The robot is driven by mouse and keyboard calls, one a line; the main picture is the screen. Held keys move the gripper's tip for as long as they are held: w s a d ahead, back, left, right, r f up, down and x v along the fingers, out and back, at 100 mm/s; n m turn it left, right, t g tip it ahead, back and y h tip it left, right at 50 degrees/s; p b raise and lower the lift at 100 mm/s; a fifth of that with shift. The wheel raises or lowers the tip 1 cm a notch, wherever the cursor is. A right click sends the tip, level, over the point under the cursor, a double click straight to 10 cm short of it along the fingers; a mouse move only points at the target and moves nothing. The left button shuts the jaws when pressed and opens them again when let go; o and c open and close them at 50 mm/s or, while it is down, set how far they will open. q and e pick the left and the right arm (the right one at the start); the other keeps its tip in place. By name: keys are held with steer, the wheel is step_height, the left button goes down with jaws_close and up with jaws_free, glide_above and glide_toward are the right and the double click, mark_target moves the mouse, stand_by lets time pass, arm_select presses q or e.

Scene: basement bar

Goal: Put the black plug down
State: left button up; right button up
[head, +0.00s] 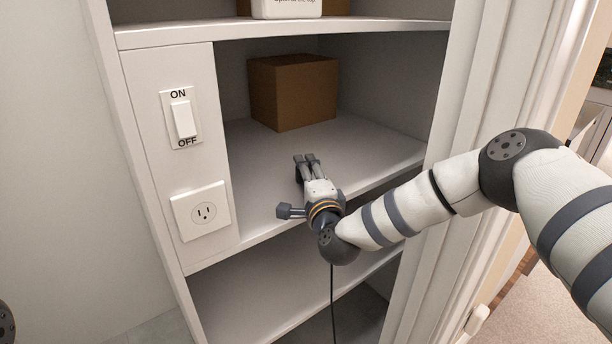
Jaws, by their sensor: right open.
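My right gripper (309,160) reaches in from the right over the middle shelf (375,142), its fingers pointing toward the back. The fingers are open, with a narrow gap between the dark tips. I cannot make out the black plug; it may be hidden by my gripper or wrist. A thin black cord (332,300) hangs down from below my wrist, in front of the lower shelf. My left gripper is not in view.
A brown cardboard box (292,95) stands farther back on the middle shelf. The left panel has an ON/OFF switch (183,119) and a white outlet (203,212), with nothing plugged in. The lower shelf (240,295) looks bare. A white frame (470,120) stands at right.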

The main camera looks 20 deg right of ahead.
steer(key=shift+s+f, duration=0.1)
steer(key=shift+f, duration=0.45)
steer(key=shift+r, duration=0.1)
steer(key=shift+s+a+r+p, duration=0.1)
steer(key=shift+s+r+p, duration=0.3)
steer(key=shift+r, duration=0.3)
steer(key=s+p, duration=0.1)
steer(key=s, duration=0.9)
steer(key=s+a+f+n+g+y, duration=0.25)
steer(key=s+f+n+g, duration=0.25)
steer(key=s+f, duration=0.5)
steer(key=s+a+f+n+g+y, duration=0.2)
steer(key=s+a+f+n+g, duration=0.25)
steer(key=s+f, duration=0.55)
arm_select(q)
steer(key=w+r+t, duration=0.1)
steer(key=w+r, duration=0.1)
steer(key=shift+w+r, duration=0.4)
arm_select(e)
steer(key=s+d+f+n+g+h, duration=0.1)
steer(key=s+d+n+g, duration=0.2)
steer(key=s, duration=0.6)
steer(key=s+d+f+n+g+h, duration=0.1)
steer(key=s+d+g, duration=0.3)
steer(key=s, duration=0.6)
steer(key=s+d+f+n+g+h, duration=0.1)
steer(key=s+d+f+n+g, duration=0.2)
steer(key=s, duration=0.7)
steer(key=shift+d+n+g, duration=0.45)
steer(key=shift+n, duration=0.4)
